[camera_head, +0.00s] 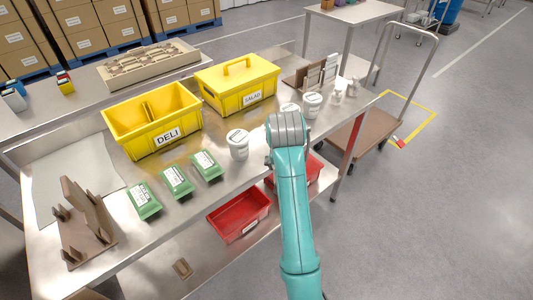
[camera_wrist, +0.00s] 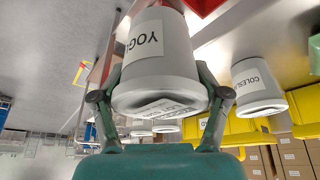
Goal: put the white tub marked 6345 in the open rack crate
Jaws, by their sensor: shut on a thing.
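My gripper (camera_wrist: 155,115) is shut on a white tub (camera_wrist: 158,60), with one finger on each side. The wrist picture is upside down; the tub's side label begins "YOG" and its lid label is too oblique to read, so I cannot confirm 6345. In the head view my wrist hides most of my gripper, over the steel table's front edge. The yellow DELI crate (camera_head: 153,149) is open with a divider; the yellow SALAD crate (camera_head: 210,96) has a handled lid on. A red open crate (camera_head: 214,231) stands on the lower shelf, another partly behind my arm.
A white tub labelled coleslaw (camera_head: 238,152) stands left of my gripper and shows close by in the wrist view (camera_wrist: 256,80). Another white tub (camera_head: 312,109) stands to the right. Several green packs (camera_head: 176,180) and a brown stand (camera_head: 88,235) lie left. A trolley (camera_head: 355,130) is right.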

